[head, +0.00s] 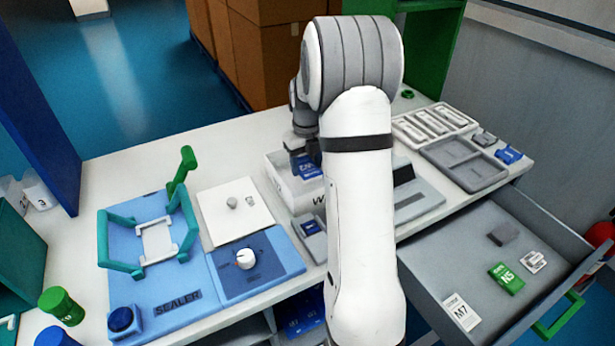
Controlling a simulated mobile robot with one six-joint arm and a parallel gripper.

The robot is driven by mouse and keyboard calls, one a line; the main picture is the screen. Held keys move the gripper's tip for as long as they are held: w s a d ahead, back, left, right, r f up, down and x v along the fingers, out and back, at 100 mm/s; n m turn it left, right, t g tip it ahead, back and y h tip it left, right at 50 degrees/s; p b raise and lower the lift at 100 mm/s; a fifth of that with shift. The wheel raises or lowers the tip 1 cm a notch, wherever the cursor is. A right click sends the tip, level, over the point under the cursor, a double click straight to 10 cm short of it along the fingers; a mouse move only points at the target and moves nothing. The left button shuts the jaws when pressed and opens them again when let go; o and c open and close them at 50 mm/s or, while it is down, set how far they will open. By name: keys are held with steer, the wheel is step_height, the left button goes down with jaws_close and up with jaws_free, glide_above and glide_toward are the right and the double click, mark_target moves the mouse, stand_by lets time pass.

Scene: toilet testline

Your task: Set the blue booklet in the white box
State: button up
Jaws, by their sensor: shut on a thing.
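The white box (279,182) stands near the middle of the table, with a dark letter on its front. Part of it is hidden behind my arm. My gripper (303,155) is at the box, pointing down and shut on the blue booklet (306,169). The booklet has white marks and shows just below the fingers, over or within the box's opening. I cannot tell whether it touches the box's floor. My arm hides the right side of the box.
A blue sealer (175,312) with a green frame stands left, beside a white plate (236,212). A grey sloped device (420,200) and grey tray (465,163) are right of my arm. An open drawer (470,262) juts out at front right with several small items.

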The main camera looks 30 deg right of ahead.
mark_target(307, 167)
steer(key=shift+f, duration=2.1)
steer(key=shift+f, duration=0.1)
steer(key=o, duration=1)
